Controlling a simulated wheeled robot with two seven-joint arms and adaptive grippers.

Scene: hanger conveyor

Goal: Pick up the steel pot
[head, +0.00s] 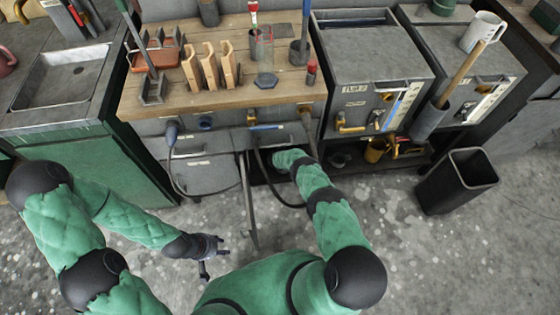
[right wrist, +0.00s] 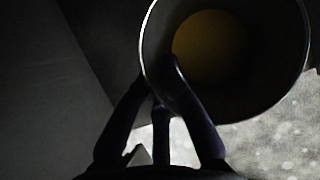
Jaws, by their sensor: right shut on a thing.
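The steel pot (right wrist: 272,65) is in the right wrist view, a dark round vessel with a bright thin rim and a dim brownish round patch inside. My right gripper (right wrist: 160,80) is shut on the pot at its near left rim, with one finger over the inside. In the head view my right arm reaches in under the workbench, and that gripper and the pot are hidden there. My left gripper (head: 211,260) is open and empty, low over the floor in front of the bench.
The workbench (head: 170,97) with wooden holders and tools overhangs my right arm. A dark metal post (head: 247,200) and hanging cables are close to that arm. A black bin (head: 455,182) stands on the floor at right. The speckled floor between is clear.

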